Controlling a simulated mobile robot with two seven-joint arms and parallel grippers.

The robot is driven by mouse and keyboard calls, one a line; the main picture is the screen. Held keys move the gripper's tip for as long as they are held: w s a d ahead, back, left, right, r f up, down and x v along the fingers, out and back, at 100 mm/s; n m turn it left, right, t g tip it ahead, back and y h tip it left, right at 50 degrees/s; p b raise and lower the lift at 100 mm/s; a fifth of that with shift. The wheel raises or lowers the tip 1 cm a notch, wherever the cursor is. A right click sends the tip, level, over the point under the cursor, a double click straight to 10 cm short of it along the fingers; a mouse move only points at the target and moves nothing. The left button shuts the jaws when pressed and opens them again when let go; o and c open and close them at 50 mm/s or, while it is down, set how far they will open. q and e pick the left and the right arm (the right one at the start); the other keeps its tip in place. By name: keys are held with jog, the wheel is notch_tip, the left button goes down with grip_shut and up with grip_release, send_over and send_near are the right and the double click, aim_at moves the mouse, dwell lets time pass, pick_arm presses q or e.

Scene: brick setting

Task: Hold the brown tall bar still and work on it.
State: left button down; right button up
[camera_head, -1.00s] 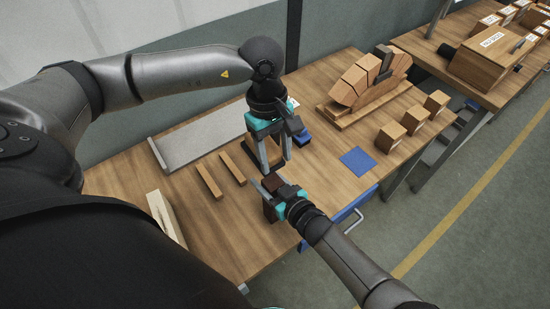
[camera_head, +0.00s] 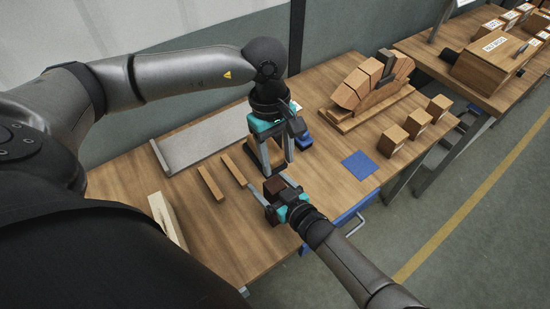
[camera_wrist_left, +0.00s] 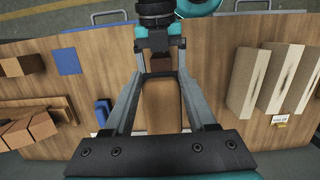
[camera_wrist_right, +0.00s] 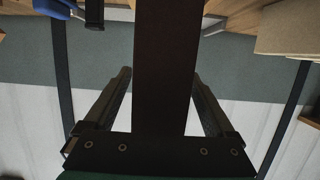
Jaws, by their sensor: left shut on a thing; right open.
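My left gripper (camera_head: 275,167) is shut on the brown tall bar (camera_head: 264,152) over the table (camera_head: 222,232). In the left wrist view the bar (camera_wrist_left: 162,105) fills the gap between the fingers; its lower end is hard to make out. My right gripper (camera_head: 274,187) is open, just in front of the left one. Its fingers are on either side of a dark brown block (camera_head: 273,188). In the right wrist view this dark piece (camera_wrist_right: 168,65) runs between the two spread fingers, with gaps on both sides.
Two thin wooden strips (camera_head: 210,183) and a grey tray (camera_head: 200,146) lie left of the grippers. A pale block (camera_head: 162,217) is at the near left. A blue square (camera_head: 360,165), several small cubes (camera_head: 392,141) and an arched block model (camera_head: 372,85) are to the right.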

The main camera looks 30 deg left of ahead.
jog(key=shift+d, duration=0.15)
jog(key=v, duration=1.1)
jog(key=shift+s+d+r, duration=0.2)
jog(key=shift+s+d, duration=0.05)
jog(key=shift+s, duration=0.05)
